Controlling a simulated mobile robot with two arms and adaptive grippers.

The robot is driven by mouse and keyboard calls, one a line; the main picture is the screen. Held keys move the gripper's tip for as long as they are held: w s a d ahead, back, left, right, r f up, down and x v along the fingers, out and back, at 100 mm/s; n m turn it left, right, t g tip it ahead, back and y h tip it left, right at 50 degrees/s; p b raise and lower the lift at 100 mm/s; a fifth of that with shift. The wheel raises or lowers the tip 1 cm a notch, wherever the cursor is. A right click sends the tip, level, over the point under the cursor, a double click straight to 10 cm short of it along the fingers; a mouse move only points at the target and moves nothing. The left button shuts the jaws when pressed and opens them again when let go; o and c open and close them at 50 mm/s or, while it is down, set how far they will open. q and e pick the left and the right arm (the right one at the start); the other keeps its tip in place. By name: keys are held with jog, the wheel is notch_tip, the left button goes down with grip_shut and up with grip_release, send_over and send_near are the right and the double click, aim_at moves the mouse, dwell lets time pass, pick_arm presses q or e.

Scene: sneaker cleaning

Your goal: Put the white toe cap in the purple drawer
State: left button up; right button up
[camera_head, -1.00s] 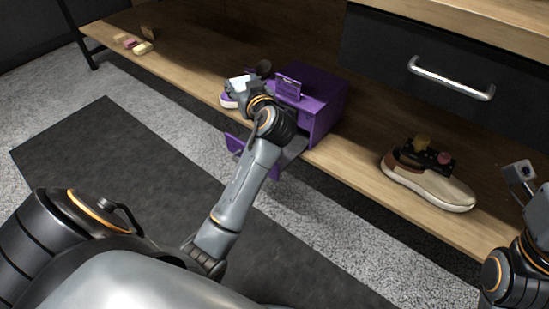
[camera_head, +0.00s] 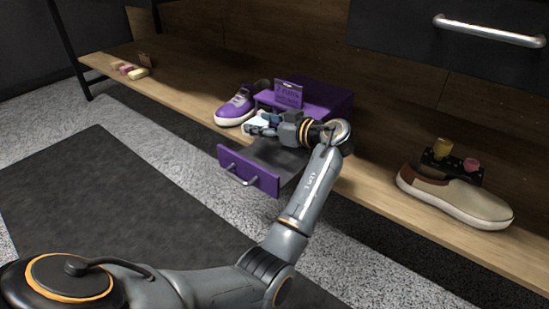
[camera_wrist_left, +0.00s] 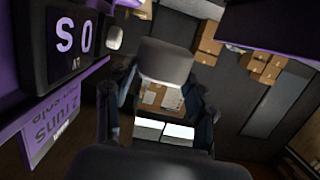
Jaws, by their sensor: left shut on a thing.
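The purple drawer (camera_head: 249,170) stands pulled out of its purple box (camera_head: 325,103), its front panel with a handle facing me. Its dark inside shows behind the panel. My left gripper (camera_head: 256,127) is above the back part of the open drawer, pointing left. It is shut on the white toe cap (camera_head: 257,120), a small pale piece at its fingertips. In the left wrist view the toe cap (camera_wrist_left: 165,62) looks like a rounded grey-white piece between the fingers (camera_wrist_left: 168,100). The fingers hide part of it. My right gripper is not in view.
A purple sneaker (camera_head: 236,108) stands left of the box, close to my left gripper. A small purple sign (camera_head: 288,94) stands by the box. A beige shoe (camera_head: 455,196) and a dark holder (camera_head: 452,165) are at right. Small blocks (camera_head: 130,70) lie far left on the shelf.

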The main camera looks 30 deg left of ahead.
pick_arm(q)
jog(key=d+f+b, duration=0.1)
jog(key=w+f, duration=0.1)
jog(key=d+f+b, duration=0.1)
jog(key=f, duration=0.1)
jog(key=shift+w+d+b, duration=0.3)
jog(key=shift+w, duration=0.05)
notch_tip(320, 180, down, 3)
jog(key=b, duration=0.3)
jog(key=shift+d+f+b, duration=0.1)
jog(key=shift+f+b, duration=0.1)
jog(key=shift+b, duration=0.15)
jog(key=shift+r, duration=0.15)
jog(key=shift+f, duration=0.45)
jog(key=shift+f, duration=0.1)
